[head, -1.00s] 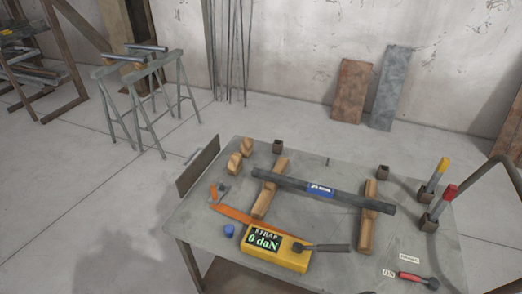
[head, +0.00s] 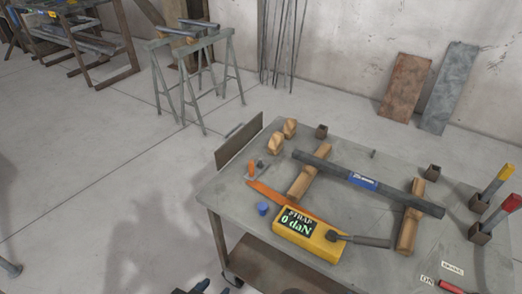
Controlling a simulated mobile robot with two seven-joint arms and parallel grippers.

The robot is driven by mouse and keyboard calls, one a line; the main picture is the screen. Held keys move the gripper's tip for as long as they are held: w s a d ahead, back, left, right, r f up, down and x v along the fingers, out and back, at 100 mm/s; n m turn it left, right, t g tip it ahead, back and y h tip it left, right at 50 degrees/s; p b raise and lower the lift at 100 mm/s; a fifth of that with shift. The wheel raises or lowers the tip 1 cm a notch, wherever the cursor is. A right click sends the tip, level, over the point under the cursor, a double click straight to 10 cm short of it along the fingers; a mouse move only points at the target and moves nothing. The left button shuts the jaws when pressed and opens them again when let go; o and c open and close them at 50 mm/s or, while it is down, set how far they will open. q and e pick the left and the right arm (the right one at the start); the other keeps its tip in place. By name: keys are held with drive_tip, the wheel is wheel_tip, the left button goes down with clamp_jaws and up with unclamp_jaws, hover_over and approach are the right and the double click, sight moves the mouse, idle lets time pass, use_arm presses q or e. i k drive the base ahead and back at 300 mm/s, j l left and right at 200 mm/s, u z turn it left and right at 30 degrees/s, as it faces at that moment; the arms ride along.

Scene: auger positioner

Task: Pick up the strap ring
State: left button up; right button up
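An orange strap (head: 268,193) lies on the grey table at its left side and runs to a yellow box (head: 308,236) whose display reads "STRAP 0 daN". A small orange-and-grey fitting (head: 252,169) stands near the strap's far end. I cannot make out clearly which part is the strap ring. A dark shape (head: 195,288) at the bottom edge may be part of my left gripper; it is cut off, well below and apart from the strap, and its fingers cannot be told. My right gripper is not in view.
A dark bar (head: 405,199) with a blue label rests across two wooden blocks (head: 309,174) on the table (head: 235,195). A blue cap (head: 262,208) lies near the strap. A dark panel (head: 239,140) stands at the table's left edge.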

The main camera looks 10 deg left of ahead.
sight(253, 172)
drive_tip(key=j+z, duration=0.1)
drive_tip(key=z, duration=0.4)
drive_tip(key=j+z, duration=0.1)
drive_tip(key=z, duration=0.35)
drive_tip(key=j+z, duration=0.1)
drive_tip(key=z, duration=0.4)
drive_tip(key=j+z, duration=0.4)
drive_tip(key=j, duration=0.15)
drive_tip(key=k+j+z, duration=0.15)
drive_tip(key=j+z, duration=0.3)
